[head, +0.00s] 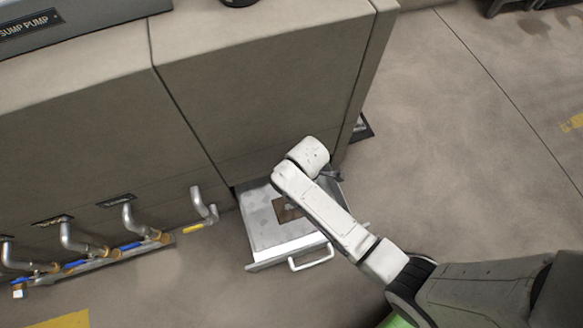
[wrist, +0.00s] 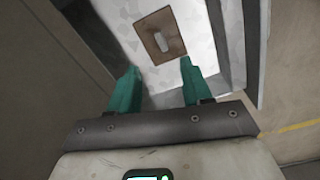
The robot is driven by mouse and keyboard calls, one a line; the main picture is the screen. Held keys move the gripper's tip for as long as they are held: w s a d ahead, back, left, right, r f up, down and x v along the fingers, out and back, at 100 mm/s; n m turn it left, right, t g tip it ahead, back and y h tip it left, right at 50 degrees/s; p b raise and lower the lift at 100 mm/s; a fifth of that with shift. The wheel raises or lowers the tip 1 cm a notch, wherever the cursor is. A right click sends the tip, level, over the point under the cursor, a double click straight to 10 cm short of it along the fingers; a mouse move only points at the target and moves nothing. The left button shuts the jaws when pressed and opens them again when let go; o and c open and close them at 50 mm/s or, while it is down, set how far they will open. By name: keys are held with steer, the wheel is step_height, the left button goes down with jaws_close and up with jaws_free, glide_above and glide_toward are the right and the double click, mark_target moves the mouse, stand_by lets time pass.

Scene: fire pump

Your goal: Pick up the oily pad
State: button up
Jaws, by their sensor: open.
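The oily pad is a flat brown square with a pale mark or hole in its middle. In the wrist view the oily pad (wrist: 160,47) lies on the light bottom of an open drawer, just beyond my fingertips. In the head view the oily pad (head: 287,209) is partly hidden by my arm. My gripper (wrist: 158,76) has two green fingers, apart and empty, with the pad ahead of the gap between them. In the head view my gripper is mostly hidden behind my wrist, over the drawer's right side.
The open drawer (head: 265,250) has a handle (head: 311,259) at its front and sits low in a large grey-brown cabinet (head: 260,80). Pipes with valves (head: 85,243) stand to the left. A dark flat item (head: 362,128) lies by the cabinet's right corner. Floor at right is clear.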

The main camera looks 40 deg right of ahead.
steer(key=w+f+n+b, duration=0.1)
steer(key=f+b, duration=0.1)
steer(key=f, duration=0.2)
steer(key=a+f+n+b, duration=0.1)
steer(key=f+b, duration=0.1)
steer(key=f, duration=0.3)
steer(key=w+a+f+b, duration=0.1)
steer(key=f+b, duration=0.2)
steer(key=f, duration=0.2)
steer(key=shift+w+a+f+n, duration=0.1)
steer(key=shift+w+f+n, duration=0.05)
steer(key=shift+w+n, duration=0.2)
steer(key=f+b, duration=0.4)
steer(key=f, duration=0.1)
steer(key=shift+s+a+f, duration=0.1)
steer(key=shift+s+a, duration=0.05)
steer(key=shift+a, duration=0.05)
steer(key=shift+c, duration=0.4)
jaws_close()
